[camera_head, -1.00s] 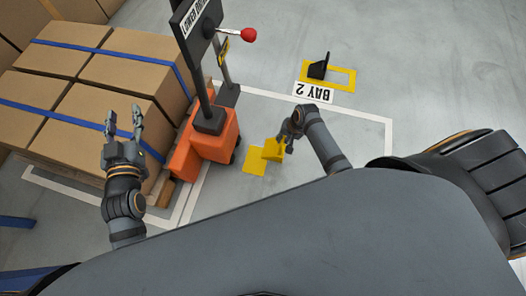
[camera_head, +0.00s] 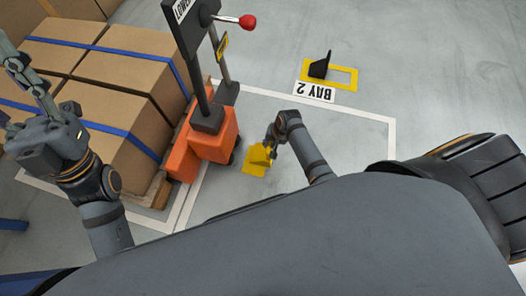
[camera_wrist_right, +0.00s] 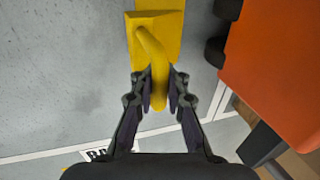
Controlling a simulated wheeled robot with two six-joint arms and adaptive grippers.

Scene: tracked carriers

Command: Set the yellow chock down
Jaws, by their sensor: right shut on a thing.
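The yellow chock (camera_head: 259,154) is in my right gripper (camera_head: 270,146), low over the floor beside the orange truck. In the right wrist view, the fingers of my right gripper (camera_wrist_right: 160,92) are shut on the chock's curved handle (camera_wrist_right: 157,62), with its wedge body (camera_wrist_right: 160,32) beyond. A flat yellow patch (camera_head: 253,171) on the floor shows just under the chock and is partly hidden by it. I cannot tell whether the chock touches the floor. My left gripper (camera_head: 22,98) is open and empty near the cartons at the left edge.
The orange pallet truck (camera_head: 212,145) with a red-knobbed lever (camera_head: 247,21) stands left of the chock. Strapped cartons (camera_head: 110,115) sit on a pallet (camera_head: 155,190). A BAY 2 sign (camera_head: 314,92) and a black chock (camera_head: 319,66) in a yellow frame lie beyond. The floor to the right is clear.

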